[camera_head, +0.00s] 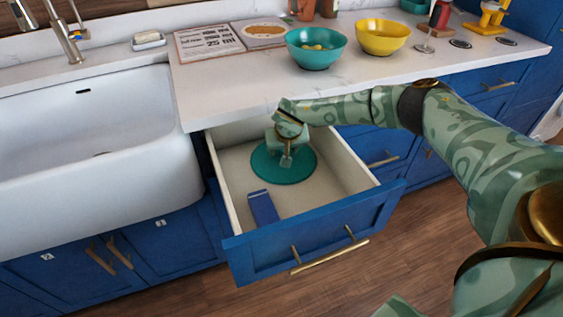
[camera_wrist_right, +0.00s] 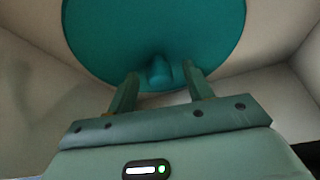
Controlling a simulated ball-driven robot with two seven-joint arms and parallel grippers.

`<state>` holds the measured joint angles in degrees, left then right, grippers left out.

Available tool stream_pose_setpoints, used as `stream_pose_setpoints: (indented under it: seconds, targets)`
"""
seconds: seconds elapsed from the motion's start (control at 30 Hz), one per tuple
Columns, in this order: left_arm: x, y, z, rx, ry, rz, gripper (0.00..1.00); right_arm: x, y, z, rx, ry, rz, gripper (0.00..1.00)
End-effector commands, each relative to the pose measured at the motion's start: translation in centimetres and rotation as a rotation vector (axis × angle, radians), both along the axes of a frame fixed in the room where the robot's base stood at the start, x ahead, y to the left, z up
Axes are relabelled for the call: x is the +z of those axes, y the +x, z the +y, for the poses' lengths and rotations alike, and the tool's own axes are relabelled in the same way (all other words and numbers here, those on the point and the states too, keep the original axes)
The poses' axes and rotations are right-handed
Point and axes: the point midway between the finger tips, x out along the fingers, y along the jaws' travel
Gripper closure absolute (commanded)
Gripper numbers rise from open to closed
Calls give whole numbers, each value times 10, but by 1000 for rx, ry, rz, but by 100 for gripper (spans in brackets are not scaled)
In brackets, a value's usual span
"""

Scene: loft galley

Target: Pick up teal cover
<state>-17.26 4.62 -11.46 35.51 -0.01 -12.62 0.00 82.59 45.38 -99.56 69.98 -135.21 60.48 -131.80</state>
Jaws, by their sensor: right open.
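The teal cover (camera_head: 268,168) is a round flat disc lying in the open drawer (camera_head: 228,205). In the right wrist view the teal cover (camera_wrist_right: 110,40) fills the top middle and has a small raised knob (camera_wrist_right: 160,70) near its lower edge. My right gripper (camera_head: 286,160) reaches down into the drawer over the cover. Its two fingers (camera_wrist_right: 157,82) are open and stand on either side of the knob, with gaps visible. The gripper hides part of the cover in the head view. My left gripper is not in view.
A blue box-like object (camera_head: 263,208) lies in the drawer nearer its front. The drawer walls surround the gripper, and the countertop (camera_head: 225,85) overhangs behind. A teal bowl (camera_head: 316,56), a yellow bowl (camera_head: 382,38) and an open book (camera_head: 210,42) stand on the counter.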

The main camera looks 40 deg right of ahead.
Motion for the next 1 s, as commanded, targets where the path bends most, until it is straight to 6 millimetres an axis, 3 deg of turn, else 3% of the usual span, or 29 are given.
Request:
stream_pose_setpoints:
  seconds: [0.03, 0.23, 0.43, 0.77, 1.0]
  targets:
    - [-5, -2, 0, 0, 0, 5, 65, -9, 2, -1, 0, 0, 3, 49]
    - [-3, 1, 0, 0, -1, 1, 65, -5, 3, -1, -1, 1, -1, 49]
    - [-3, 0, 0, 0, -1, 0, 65, -5, 3, -1, -1, 1, -1, 99]
    - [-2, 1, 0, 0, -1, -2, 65, -3, 1, 0, 0, 0, -1, 99]
    - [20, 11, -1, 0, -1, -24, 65, 22, -18, 9, 3, 1, -5, 99]
